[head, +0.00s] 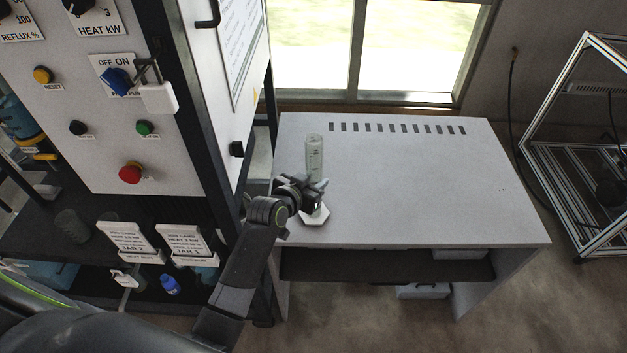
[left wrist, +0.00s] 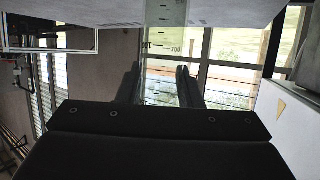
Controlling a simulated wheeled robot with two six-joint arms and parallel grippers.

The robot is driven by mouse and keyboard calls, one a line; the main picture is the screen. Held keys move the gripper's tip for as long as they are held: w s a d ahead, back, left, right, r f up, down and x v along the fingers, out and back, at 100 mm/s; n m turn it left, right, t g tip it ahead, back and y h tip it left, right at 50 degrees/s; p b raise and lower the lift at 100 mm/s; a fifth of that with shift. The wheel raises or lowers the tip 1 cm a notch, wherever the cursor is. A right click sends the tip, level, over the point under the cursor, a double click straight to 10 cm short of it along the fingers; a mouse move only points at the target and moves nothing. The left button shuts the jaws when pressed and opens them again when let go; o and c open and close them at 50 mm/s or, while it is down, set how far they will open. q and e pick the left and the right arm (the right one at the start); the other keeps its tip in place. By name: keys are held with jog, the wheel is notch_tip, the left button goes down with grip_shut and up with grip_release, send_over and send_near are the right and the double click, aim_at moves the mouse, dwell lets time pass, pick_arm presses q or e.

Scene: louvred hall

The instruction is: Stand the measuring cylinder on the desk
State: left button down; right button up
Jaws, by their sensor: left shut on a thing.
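The measuring cylinder (head: 314,152) is a clear, graduated tube with a pale, flat, angular foot, upright at the left front part of the desk (head: 420,190). My left gripper (head: 316,188) is shut on its lower part, above the foot. Whether the foot touches the desk top or hovers just above it, I cannot tell. In the left wrist view the cylinder (left wrist: 166,50) with its printed scale shows between the two dark fingers of the left gripper (left wrist: 159,85). The gripper hides part of the tube in the head view. My right gripper is not in view.
A control panel rig (head: 90,160) with knobs and buttons stands close on the left. The desk top is clear to the right, with a row of slots (head: 397,128) at the back. A window is behind, and a metal frame (head: 560,160) stands on the right.

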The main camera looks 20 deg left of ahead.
pick_arm(q)
jog(key=shift+f, duration=0.2)
jog(key=c, duration=1)
grip_release()
jog(key=shift+s+r, duration=0.15)
jog(key=shift+r, duration=0.1)
jog(key=v, duration=1.1)
jog(key=shift+s+a+r+b, duration=0.1)
jog(key=shift+s+r+b, duration=0.05)
jog(key=shift+s+b, duration=0.2)
